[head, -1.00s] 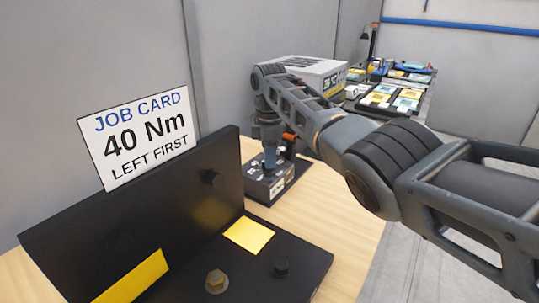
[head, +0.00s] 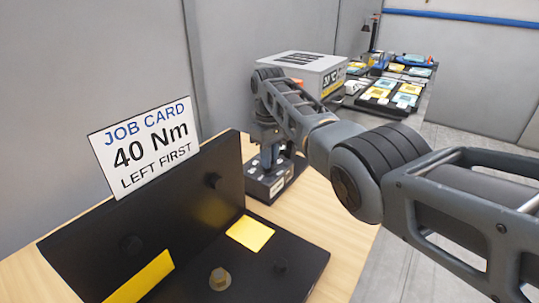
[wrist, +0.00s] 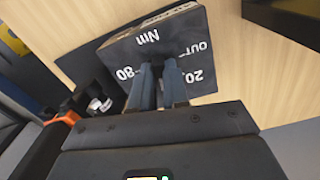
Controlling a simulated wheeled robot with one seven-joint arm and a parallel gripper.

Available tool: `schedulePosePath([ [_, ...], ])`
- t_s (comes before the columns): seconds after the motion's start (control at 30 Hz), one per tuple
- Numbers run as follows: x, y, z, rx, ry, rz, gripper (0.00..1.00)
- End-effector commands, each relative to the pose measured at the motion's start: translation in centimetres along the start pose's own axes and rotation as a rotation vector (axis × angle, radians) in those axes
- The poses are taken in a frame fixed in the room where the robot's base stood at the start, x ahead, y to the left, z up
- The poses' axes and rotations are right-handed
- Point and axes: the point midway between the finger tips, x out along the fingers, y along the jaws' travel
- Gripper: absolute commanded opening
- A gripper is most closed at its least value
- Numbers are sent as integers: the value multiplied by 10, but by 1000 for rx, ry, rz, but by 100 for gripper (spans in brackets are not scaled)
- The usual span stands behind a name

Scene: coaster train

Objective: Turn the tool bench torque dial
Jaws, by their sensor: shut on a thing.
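The torque dial box (head: 262,186) is a dark block with white markings on the wooden bench in the head view. In the wrist view its face (wrist: 120,52) shows "Nm", "80", "20" and "OUT". My gripper (head: 270,158) points down onto the top of the box. In the wrist view my gripper (wrist: 158,72) has its two blue-grey fingers close together at the middle of the face, shut on the dial. The fingers hide the dial and its pointer. The job card (head: 146,146) at left reads "40 Nm" and "LEFT FIRST".
A black angled fixture (head: 190,205) with bolts (head: 219,279) and yellow patches (head: 250,233) fills the front left of the bench. A grey-white box (head: 305,70) stands behind my arm. Trays (head: 390,100) lie farther back. Bare wood (head: 320,215) shows right of the fixture.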

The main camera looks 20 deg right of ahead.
Motion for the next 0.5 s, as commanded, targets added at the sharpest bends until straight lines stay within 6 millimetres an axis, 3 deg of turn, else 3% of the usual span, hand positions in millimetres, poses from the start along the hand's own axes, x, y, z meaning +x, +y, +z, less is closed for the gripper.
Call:
schedulePosePath([
  [0.5,-1,-2,-1,457,2,-1,0],
])
